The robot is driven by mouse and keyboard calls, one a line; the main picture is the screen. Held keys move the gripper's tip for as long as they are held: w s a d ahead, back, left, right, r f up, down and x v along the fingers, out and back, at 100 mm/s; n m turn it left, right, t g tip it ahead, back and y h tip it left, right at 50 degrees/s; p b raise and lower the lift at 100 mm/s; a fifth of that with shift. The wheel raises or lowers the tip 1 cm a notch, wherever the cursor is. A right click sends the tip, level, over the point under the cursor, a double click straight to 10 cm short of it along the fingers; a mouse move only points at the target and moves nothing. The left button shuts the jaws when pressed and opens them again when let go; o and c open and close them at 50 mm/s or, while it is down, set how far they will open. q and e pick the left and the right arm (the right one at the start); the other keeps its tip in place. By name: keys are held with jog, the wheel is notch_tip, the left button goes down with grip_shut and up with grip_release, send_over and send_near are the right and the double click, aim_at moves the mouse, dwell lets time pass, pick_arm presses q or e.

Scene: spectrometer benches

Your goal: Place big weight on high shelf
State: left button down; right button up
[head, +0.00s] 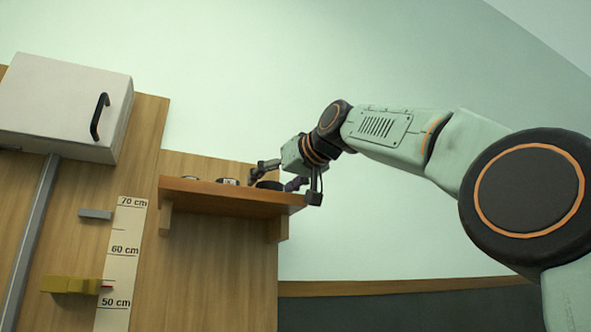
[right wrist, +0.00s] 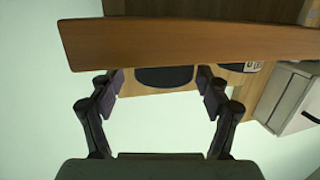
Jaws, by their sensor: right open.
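The high shelf (head: 230,196) is a brown wooden board on brackets against a wooden panel. A black round weight (head: 268,185), which looks like the big weight, is on the shelf near its right end. My right gripper (head: 276,178) is at this weight, with one finger on either side. In the right wrist view the dark weight (right wrist: 163,77) shows between the two open fingers, partly cut off by the brown shelf board (right wrist: 190,42). Whether the fingers touch it I cannot tell. My left gripper is not in view.
A smaller dark weight with a pale label (head: 228,181) stands further left on the shelf. A white cabinet (head: 62,105) with a black handle hangs at the upper left. A height scale (head: 122,262) and a yellow block (head: 70,285) are below. Right of the shelf is open.

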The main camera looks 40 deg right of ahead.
jog(key=s+b, duration=0.2)
jog(key=s+a+b, duration=0.1)
jog(key=s+b, duration=0.1)
jog(key=s, duration=0.1)
jog(key=shift+s+a+r, duration=0.1)
jog(key=shift+s, duration=0.05)
jog(key=b, duration=0.2)
send_near(270, 183)
jog(key=shift+d+r, duration=0.5)
jog(key=shift+d, duration=0.2)
jog(key=shift+w+a, duration=0.2)
jog(key=shift+w, duration=0.05)
jog(key=shift+d, duration=0.15)
